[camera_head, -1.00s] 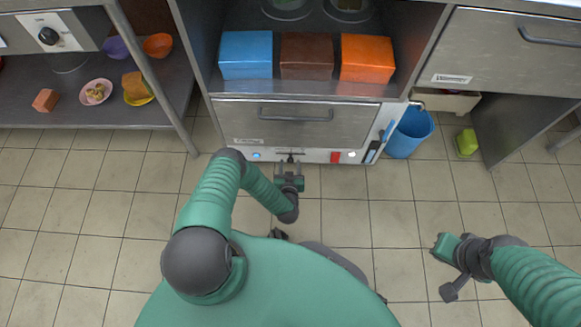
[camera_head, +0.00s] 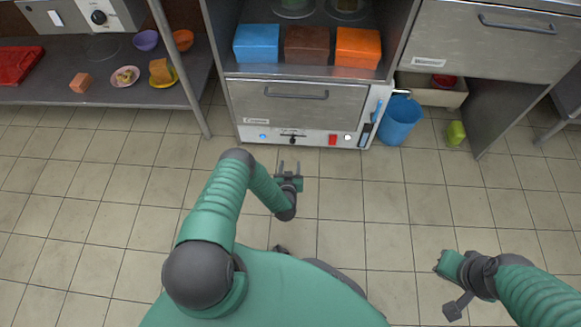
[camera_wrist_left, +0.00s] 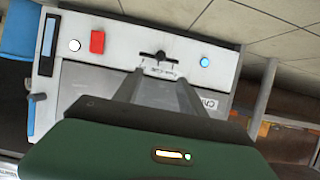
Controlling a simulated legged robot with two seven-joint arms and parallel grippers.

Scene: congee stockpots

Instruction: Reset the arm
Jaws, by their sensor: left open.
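My left gripper (camera_head: 289,168) is open and empty, held over the tiled floor in front of the steel oven-like unit (camera_head: 297,105). Its two thin fingers point toward the unit's lower control strip, with a gap of floor between. In the left wrist view the open fingers (camera_wrist_left: 155,85) show against the unit's panel, which has a black knob (camera_wrist_left: 160,56), a red switch (camera_wrist_left: 97,41) and a blue light (camera_wrist_left: 204,62). My right arm is at the lower right, with its gripper (camera_head: 440,262) over bare floor; its jaws are not clear.
Blue (camera_head: 257,43), brown (camera_head: 306,45) and orange (camera_head: 358,47) boxes stand on the shelf above the unit. A blue bin (camera_head: 400,122) stands to its right, and a green object (camera_head: 456,133) lies farther right. A low shelf (camera_head: 110,95) with bowls and food is at left.

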